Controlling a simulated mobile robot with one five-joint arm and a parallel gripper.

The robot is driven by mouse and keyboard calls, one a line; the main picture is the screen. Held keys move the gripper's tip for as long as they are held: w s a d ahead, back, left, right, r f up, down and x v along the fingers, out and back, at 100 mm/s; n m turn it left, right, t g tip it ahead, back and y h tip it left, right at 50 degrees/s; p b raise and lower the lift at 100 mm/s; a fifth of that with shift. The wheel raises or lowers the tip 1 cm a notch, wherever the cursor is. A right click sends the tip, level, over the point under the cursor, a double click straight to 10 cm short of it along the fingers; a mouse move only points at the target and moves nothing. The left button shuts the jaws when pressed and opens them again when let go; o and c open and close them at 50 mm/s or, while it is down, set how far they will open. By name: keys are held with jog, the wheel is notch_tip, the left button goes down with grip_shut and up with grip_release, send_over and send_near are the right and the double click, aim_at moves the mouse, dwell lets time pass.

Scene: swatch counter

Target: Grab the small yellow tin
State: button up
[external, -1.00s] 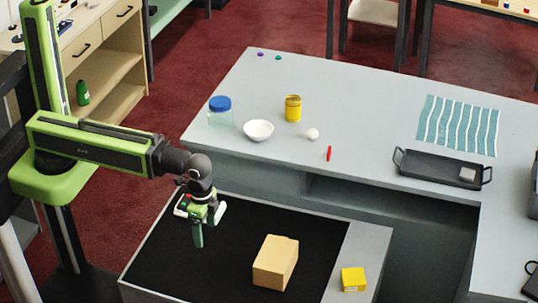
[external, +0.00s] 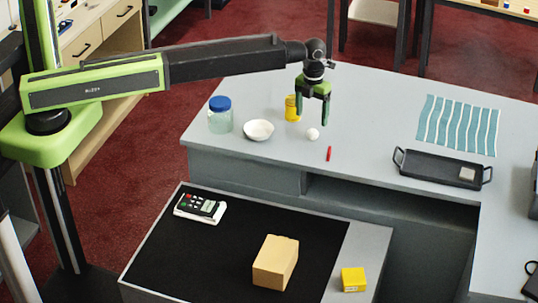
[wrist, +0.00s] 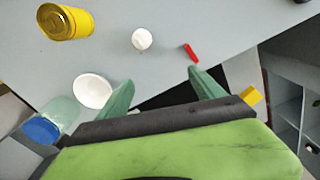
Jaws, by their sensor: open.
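The small yellow tin (external: 291,108) stands upright on the grey counter, partly hidden behind my gripper in the external view. In the wrist view the tin (wrist: 66,22) is at the top left, beyond my fingers and clear of them. My gripper (external: 313,119) is over the counter, fingers pointing down, a little right of the tin in the external view. In the wrist view my gripper (wrist: 160,92) has its two green fingers wide apart with nothing between them.
Near the tin are a white bowl (external: 258,130), a blue-lidded jar (external: 220,114), a white ball (external: 313,134) and a red stick (external: 329,153). A dark tray (external: 430,169) and striped cloth (external: 458,124) lie right. A yellow box (external: 353,279) sits on the lower front surface.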

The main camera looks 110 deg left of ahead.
jog(key=s+a+r+n+p, duration=0.15)
jog(key=s+a+r, duration=0.25)
jog(key=a, duration=0.5)
jog(key=r+n+p, duration=0.1)
send_over(293, 100)
notch_tip(293, 100, down, 11)
jog(key=b, duration=1.1)
jog(key=shift+a, duration=0.1)
jog(key=f+b, duration=0.6)
jog(key=shift+s+a, duration=0.1)
jog(key=shift+a, duration=0.1)
jog(key=shift+r, duration=0.2)
jog(key=shift+c, duration=0.4)
grip_shut()
